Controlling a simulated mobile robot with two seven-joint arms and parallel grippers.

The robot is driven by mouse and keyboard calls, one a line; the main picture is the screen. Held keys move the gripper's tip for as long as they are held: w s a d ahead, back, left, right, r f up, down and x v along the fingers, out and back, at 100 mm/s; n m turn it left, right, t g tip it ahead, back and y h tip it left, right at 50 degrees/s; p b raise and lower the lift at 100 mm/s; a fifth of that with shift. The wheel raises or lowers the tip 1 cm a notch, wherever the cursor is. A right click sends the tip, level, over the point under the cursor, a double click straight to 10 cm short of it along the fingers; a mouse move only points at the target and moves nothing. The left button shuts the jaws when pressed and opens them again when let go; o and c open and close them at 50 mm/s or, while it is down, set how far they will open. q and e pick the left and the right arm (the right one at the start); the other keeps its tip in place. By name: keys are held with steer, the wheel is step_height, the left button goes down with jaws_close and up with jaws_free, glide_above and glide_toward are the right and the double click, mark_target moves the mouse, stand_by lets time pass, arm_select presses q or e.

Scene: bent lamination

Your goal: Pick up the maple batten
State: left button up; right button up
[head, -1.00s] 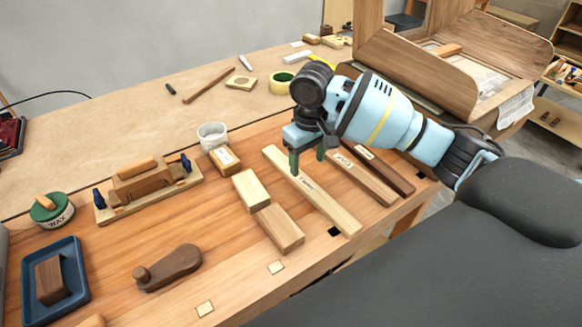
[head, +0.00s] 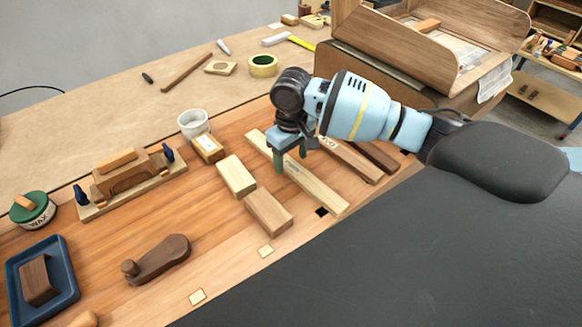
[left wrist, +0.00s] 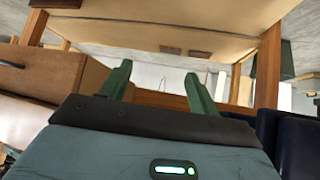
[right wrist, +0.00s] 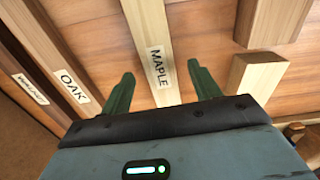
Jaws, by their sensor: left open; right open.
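The maple batten (head: 320,193) is a long pale strip lying on the bench. In the right wrist view the maple batten (right wrist: 146,25) runs between my fingers, with its "MAPLE" label facing up. My right gripper (head: 290,160) is open over the middle of the batten, one finger on each side; it holds nothing. It also shows in the right wrist view (right wrist: 161,75). Whether the fingers reach down beside the batten I cannot tell. My left gripper (left wrist: 155,78) is open and empty, away from the batten, and outside the head view.
An oak batten (right wrist: 42,45) and a darker batten (right wrist: 18,75) lie beside the maple one. Two short blocks, one pale (head: 237,176) and one browner (head: 268,212), lie on its other side.

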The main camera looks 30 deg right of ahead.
step_height(320, 180, down, 2)
steer(key=c, duration=1.2)
steer(key=shift+r, duration=0.2)
steer(key=shift+r, duration=0.65)
step_height(320, 180, up, 2)
steer(key=shift+r, duration=0.15)
steer(key=s+d, duration=0.2)
steer(key=d, duration=0.2)
steer(key=s+d, duration=0.2)
steer(key=d, duration=0.3)
steer(key=s+d+r, duration=0.1)
steer(key=s+d, duration=0.2)
steer(key=d, duration=0.2)
steer(key=shift+d+b, duration=0.25)
steer(key=shift+b, duration=0.05)
